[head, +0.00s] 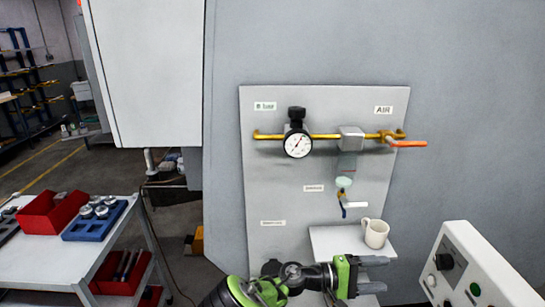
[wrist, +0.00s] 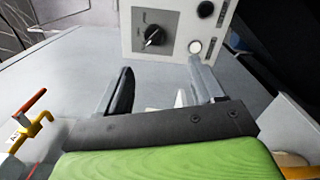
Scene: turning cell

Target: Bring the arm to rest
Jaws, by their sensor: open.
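My green and black arm reaches in from the bottom of the head view. My gripper (head: 376,275) points to the right there, below a small white shelf (head: 325,243) in the picture. In the wrist view my gripper (wrist: 160,85) has its two fingers well apart, with nothing seen held between them. Beyond the fingers is a control box (wrist: 175,28) with a black rotary knob and buttons. The same box shows at the lower right in the head view (head: 480,270), with a gap between it and the fingers.
A white mug (head: 375,233) stands on the shelf just above my gripper in the picture. Behind is an air panel (head: 270,190) with a gauge (head: 298,143) and an orange-handled valve (head: 405,143). At left stands a cart (head: 60,265) with a red bin (head: 52,214) and blue tray (head: 95,221).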

